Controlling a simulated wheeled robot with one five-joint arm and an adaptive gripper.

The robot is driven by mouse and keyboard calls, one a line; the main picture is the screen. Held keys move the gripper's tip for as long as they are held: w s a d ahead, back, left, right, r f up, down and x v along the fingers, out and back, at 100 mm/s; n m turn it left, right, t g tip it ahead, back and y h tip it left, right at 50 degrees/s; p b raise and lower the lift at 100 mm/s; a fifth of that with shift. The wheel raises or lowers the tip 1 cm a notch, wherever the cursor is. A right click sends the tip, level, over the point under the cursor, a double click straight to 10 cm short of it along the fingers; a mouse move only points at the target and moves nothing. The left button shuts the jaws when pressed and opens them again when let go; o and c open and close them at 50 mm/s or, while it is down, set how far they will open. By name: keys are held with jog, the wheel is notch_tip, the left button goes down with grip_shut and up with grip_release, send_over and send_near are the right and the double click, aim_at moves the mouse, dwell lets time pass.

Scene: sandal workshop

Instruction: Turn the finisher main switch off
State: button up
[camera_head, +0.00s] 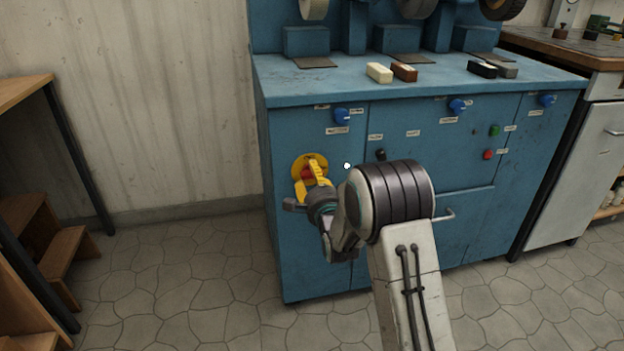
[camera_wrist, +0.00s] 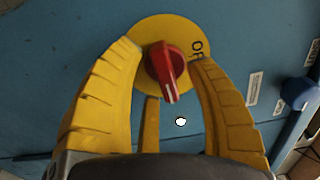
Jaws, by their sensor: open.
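The finisher main switch is a red rotary knob (camera_wrist: 163,64) on a round yellow plate (camera_wrist: 166,23), on the blue cabinet's left front panel. In the wrist view the knob's white-marked end points down and slightly right. Partly hidden black lettering shows on the plate's right side. My gripper (camera_wrist: 164,58) is open, its yellow fingers on either side of the knob with gaps visible. In the head view my gripper (camera_head: 311,174) is in front of the yellow plate (camera_head: 299,163) and partly covers the red knob (camera_head: 306,173).
The blue cabinet (camera_head: 290,230) has blue knobs (camera_head: 342,115), a green button (camera_head: 494,131) and a red button (camera_head: 487,154). A handle bar (camera_head: 450,214) sticks out behind my arm. Blocks (camera_head: 379,72) lie on its top. Wooden steps (camera_head: 40,225) stand left; the floor between is clear.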

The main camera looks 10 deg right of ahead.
jog(key=shift+w, duration=0.55)
jog(key=shift+o, duration=0.3)
grip_shut()
